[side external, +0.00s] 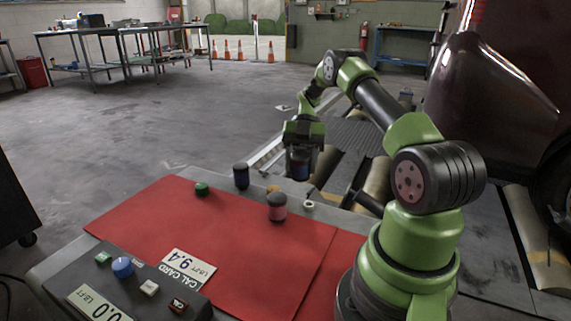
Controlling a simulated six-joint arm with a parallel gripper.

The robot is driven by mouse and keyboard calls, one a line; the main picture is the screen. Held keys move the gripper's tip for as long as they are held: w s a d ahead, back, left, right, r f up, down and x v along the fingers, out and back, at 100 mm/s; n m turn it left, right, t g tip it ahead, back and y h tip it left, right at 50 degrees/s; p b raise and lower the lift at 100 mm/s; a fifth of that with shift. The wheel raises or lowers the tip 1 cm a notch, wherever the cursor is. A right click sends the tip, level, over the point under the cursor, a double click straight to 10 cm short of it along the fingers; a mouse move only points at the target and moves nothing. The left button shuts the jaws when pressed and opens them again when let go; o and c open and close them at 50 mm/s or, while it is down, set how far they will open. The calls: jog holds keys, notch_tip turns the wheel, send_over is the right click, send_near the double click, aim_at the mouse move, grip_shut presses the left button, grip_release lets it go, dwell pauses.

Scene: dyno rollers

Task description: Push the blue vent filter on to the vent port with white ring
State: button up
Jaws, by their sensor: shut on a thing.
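My gripper (302,158) points down beyond the far right part of the red mat. It is shut on a dark blue cylinder, which looks like the blue vent filter (301,170). The fingers hide part of it. The vent port with white ring (308,204) stands low near the far right edge of the mat. In the picture the filter is above this port, apart from it with a gap between them. How the two line up in depth I cannot tell.
A pink-and-dark cylinder (277,208), a dark bluish cylinder (241,177), a green piece (202,188) and a partly hidden orange piece (273,189) stand nearby. A console (117,292) with buttons and a card (188,269) are at the front. The mat's middle (160,225) is clear.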

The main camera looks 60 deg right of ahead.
jog(key=s+d+m+t+y, duration=0.2)
jog(key=d+m+t, duration=0.1)
jog(key=m+t, duration=0.15)
send_over(311, 202)
jog(key=shift+m+t, duration=0.25)
jog(key=shift+m, duration=0.2)
jog(key=shift+f, duration=3.65)
jog(key=shift+f, duration=0.9)
jog(key=o, duration=1)
